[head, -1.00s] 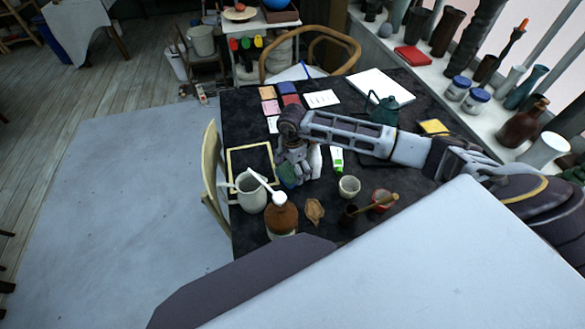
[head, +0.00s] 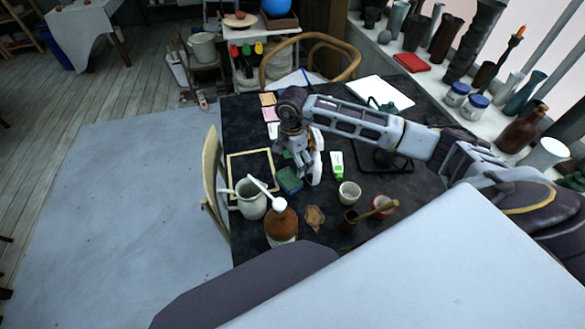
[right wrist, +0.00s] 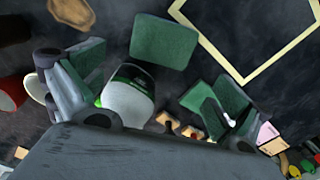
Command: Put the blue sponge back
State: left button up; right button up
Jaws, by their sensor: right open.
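The blue sponge (head: 289,181), with a green side, lies on the dark table close to the right edge of a yellow-edged frame (head: 230,158). In the right wrist view the sponge (right wrist: 163,42) looks green and lies flat, just beyond the fingers. My right gripper (head: 301,165) is above and right of the sponge in the head view. Its fingers are spread, with green pads, and nothing is held between them (right wrist: 150,85). My left gripper is not in view.
A white bottle (right wrist: 128,98) stands very close to the right gripper's fingers. A jug (head: 251,203), a brown bottle (head: 281,222), a small cup (head: 349,192) and a green-and-white tube (head: 337,165) stand or lie around. Colour tiles lie behind.

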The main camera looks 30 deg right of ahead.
jog(key=shift+r, duration=2.35)
